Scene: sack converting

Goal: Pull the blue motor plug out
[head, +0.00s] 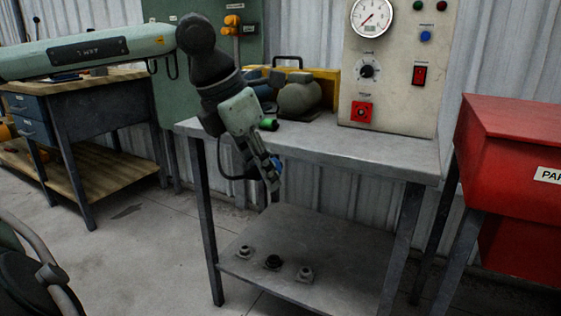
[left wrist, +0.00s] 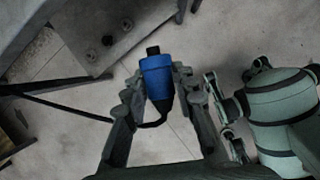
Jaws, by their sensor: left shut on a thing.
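The blue plug (left wrist: 157,78) is between the fingers of my left gripper (left wrist: 158,90) in the left wrist view. Its dark tip points up the picture, clear of any socket, with floor behind it. A black cable (left wrist: 60,105) runs from it to the left. In the head view my left gripper (head: 272,184) hangs at the front edge of the steel table, and a little of the blue plug (head: 268,174) shows beside the fingers. A grey-green motor (head: 300,96) stands on the table behind. Parts of my right arm (left wrist: 285,115) show in the left wrist view; its gripper's opening is unclear.
A control panel (head: 395,65) stands at the back, and a red cabinet (head: 510,140) at right.

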